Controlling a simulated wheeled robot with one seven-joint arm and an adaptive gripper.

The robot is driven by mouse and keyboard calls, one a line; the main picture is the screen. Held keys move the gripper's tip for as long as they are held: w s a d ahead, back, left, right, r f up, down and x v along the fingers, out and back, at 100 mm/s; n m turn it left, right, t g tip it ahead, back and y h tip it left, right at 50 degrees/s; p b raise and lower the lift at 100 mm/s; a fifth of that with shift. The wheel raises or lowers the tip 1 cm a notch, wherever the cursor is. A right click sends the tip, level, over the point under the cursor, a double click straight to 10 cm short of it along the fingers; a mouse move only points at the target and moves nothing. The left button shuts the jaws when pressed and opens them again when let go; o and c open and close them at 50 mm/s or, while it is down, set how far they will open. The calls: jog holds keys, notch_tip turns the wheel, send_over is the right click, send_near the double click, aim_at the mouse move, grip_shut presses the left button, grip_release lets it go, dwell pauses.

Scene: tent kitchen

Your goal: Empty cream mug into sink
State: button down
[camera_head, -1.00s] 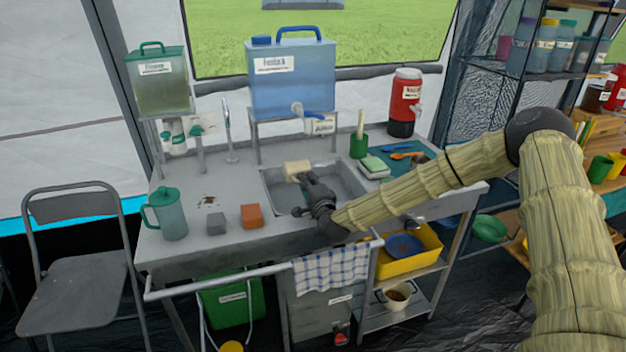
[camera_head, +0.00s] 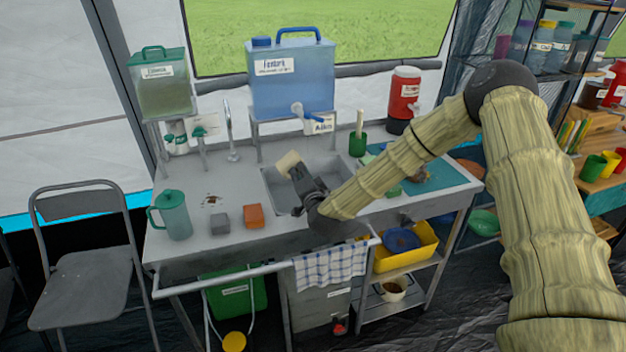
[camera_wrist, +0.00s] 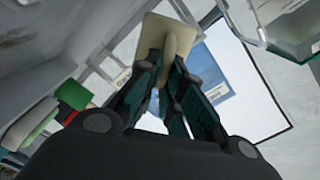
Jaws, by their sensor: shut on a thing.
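The cream mug (camera_head: 288,160) is tilted above the sink (camera_head: 272,195) in the head view. My gripper (camera_head: 298,174) is shut on it, and the mug is at the far end of the fingers. In the wrist view the mug (camera_wrist: 162,36) is at the top, with its handle between the fingers of my gripper (camera_wrist: 168,75). The inside of the mug is not visible, and I cannot tell whether anything is in it. The sink basin is partly hidden by my gripper and arm.
A teal pitcher (camera_head: 172,216), a grey block (camera_head: 219,224) and an orange block (camera_head: 253,216) stand left of the sink. A tap (camera_head: 230,135) and a blue water container (camera_head: 292,75) are behind it. A green cup (camera_head: 357,146) stands at the right. A checked towel (camera_head: 330,268) hangs in front.

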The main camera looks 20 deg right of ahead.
aim_at(284, 171)
jog(key=shift+a+r+n+p, duration=0.2)
jog(key=shift+r+n+p, duration=0.15)
jog(key=shift+r+n, duration=0.65)
jog(key=shift+a+f+n, duration=0.1)
jog(key=shift+f+n, duration=0.4)
jog(key=shift+f, duration=0.05)
jog(key=shift+a+f+n+b, duration=0.1)
jog(key=shift+a+n+b, duration=0.2)
jog(key=shift+n, duration=0.3)
jog(key=shift+a+r+n, duration=0.45)
jog(key=shift+a+n, duration=0.15)
jog(key=shift+n, duration=0.2)
jog(key=shift+a+f+n, duration=0.4)
jog(key=shift+a+n, duration=0.15)
jog(key=shift+n, duration=0.15)
jog(key=shift+a+r+n, duration=0.45)
jog(key=shift+a+n, duration=0.3)
jog(key=shift+n, duration=0.25)
jog(key=shift+a+f+n, duration=0.35)
jog(key=shift+a+n, duration=0.4)
jog(key=shift+n, duration=0.35)
